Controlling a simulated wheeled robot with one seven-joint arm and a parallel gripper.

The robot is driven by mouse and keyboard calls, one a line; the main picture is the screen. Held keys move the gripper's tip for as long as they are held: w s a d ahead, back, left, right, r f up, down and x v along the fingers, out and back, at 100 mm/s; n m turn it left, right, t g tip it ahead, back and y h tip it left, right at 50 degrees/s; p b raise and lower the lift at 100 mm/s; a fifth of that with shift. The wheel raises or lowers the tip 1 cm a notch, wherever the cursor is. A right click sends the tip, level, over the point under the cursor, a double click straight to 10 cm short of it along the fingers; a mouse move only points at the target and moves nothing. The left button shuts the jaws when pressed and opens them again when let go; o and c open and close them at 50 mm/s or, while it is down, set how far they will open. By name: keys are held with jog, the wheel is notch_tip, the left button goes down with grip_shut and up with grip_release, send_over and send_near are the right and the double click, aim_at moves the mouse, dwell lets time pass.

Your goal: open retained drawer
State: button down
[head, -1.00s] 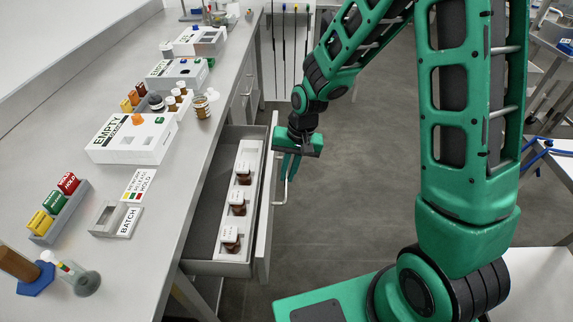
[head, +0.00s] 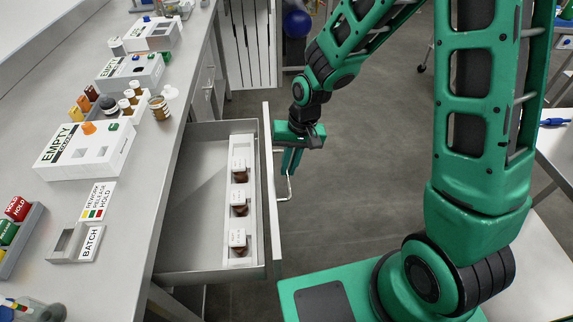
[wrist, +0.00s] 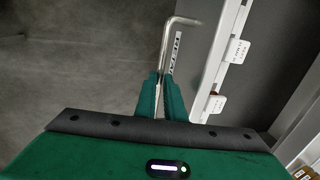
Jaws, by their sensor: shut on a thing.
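The drawer (head: 193,264) stands pulled out from under the bench on the left in the head view. Inside it a white rack (head: 233,148) holds brown bottles with white labels in a row. My gripper (head: 291,165) is at the outer side of the drawer front (head: 270,190). In the wrist view my gripper's green fingers (wrist: 163,98) are shut on the bent metal drawer handle (wrist: 165,45). The handle also shows below the gripper in the head view (head: 288,188). Part of the handle is hidden between the fingers.
The bench top (head: 150,190) carries a white box marked EMPTY (head: 85,148), a BATCH holder (head: 77,243), small bottles (head: 130,98) and other white boxes (head: 130,72). Open grey floor (head: 345,190) lies right of the drawer. A white table (head: 540,255) stands at the far right.

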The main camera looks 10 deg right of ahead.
jog(key=c, duration=1.8)
grip_release()
jog(key=shift+w, duration=0.15)
jog(key=shift+c, duration=0.2)
notch_tip(320, 180, up, 10)
jog(key=d, duration=0.2)
jog(key=shift+r, duration=0.25)
jog(key=s+d+r+m+h, duration=0.15)
jog(key=s+d+r, duration=0.25)
jog(key=s+d, duration=0.5)
jog(key=s+d+r+m+h, duration=0.15)
jog(key=s+d+r, duration=0.35)
jog(key=d, duration=0.8)
jog(key=s+d+m+y, duration=0.1)
jog(key=s+d+m, duration=0.1)
jog(key=s, duration=0.7)
jog(key=shift+s+d+f, duration=0.3)
jog(key=shift+d+f, duration=0.05)
jog(key=shift+d, duration=0.4)
